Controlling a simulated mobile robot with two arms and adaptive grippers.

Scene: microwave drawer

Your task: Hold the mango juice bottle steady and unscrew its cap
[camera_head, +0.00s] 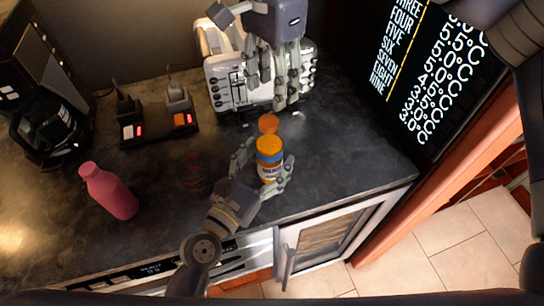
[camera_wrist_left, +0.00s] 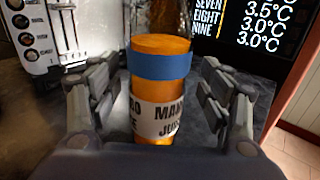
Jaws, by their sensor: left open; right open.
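The mango juice bottle (camera_head: 270,172) stands upright on the dark counter, with an orange cap (camera_head: 269,146) and a blue band. In the left wrist view the bottle (camera_wrist_left: 162,95) shows a white label reading MANGO JUICE. My left gripper (camera_head: 264,167) is open, with its fingers on either side of the bottle; gaps show between them and the bottle in the left wrist view. My right gripper (camera_head: 275,92) is open and empty, pointing down in front of the toaster, behind and above the bottle.
A white toaster (camera_head: 224,88) is at the back. A pink bottle (camera_head: 108,190), a coffee maker (camera_head: 45,130) and a black switch panel (camera_head: 158,128) are left. The counter right of the bottle is clear.

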